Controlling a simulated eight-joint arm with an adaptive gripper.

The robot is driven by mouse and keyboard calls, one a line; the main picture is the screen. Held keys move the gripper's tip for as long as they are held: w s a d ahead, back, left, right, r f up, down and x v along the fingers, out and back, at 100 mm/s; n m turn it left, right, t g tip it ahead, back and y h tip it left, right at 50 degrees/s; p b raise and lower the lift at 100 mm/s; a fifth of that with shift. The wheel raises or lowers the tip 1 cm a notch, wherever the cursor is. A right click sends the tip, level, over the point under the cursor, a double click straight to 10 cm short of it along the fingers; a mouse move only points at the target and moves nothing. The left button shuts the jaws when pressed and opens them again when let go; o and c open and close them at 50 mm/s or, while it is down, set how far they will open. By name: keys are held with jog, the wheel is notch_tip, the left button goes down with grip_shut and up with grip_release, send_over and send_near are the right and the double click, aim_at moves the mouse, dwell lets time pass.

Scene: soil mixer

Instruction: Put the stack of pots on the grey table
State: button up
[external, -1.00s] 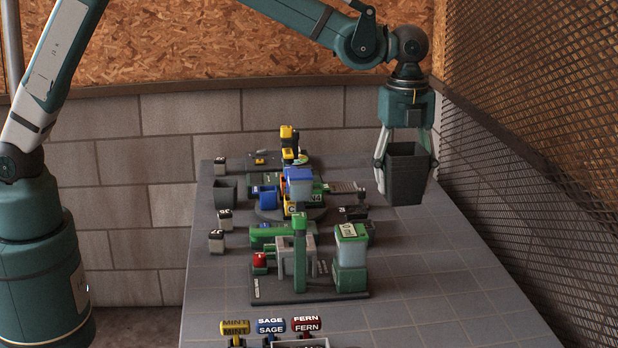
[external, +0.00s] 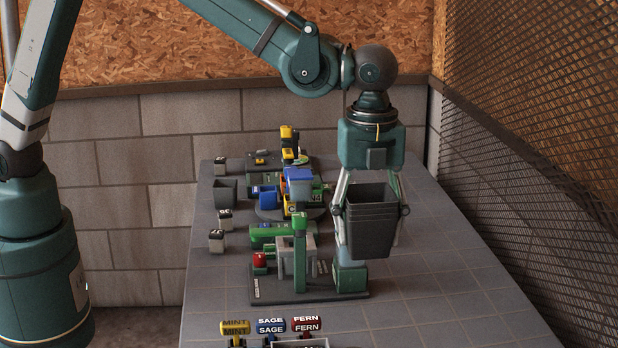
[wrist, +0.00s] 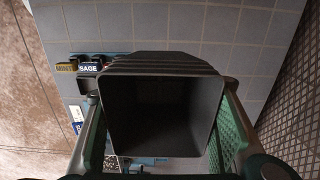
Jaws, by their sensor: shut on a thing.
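The stack of dark grey square pots (external: 371,222) is held upright between the fingers of my gripper (external: 370,212). In the external view it hangs in front of the green and clear machine at the right of the table, covering most of that machine's upper part. In the wrist view the open top of the stack (wrist: 160,115) fills the middle, with my gripper (wrist: 160,125) shut on its two sides. The top pot looks empty. The grey table (external: 450,290) lies below, with bare tiled surface to the right of the stack.
A green machine (external: 300,255) on a dark base stands at the table's middle. Labelled MINT, SAGE and FERN blocks (external: 270,327) stand at the front. A single dark pot (external: 225,190) stands at the back left. A mesh wall (external: 540,130) runs along the right.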

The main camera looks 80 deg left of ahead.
notch_tip(320, 180, down, 10)
jog(key=shift+w+f, duration=0.15)
jog(key=shift+f, duration=0.05)
jog(key=shift+a, duration=0.1)
dwell(0.3)
jog(key=shift+f+b, duration=0.5)
jog(key=shift+f, duration=2.65)
jog(key=shift+f, duration=0.1)
jog(key=shift+f+b, duration=0.3)
jog(key=shift+f, duration=1.45)
jog(key=shift+f, duration=0.15)
jog(key=o, duration=1)
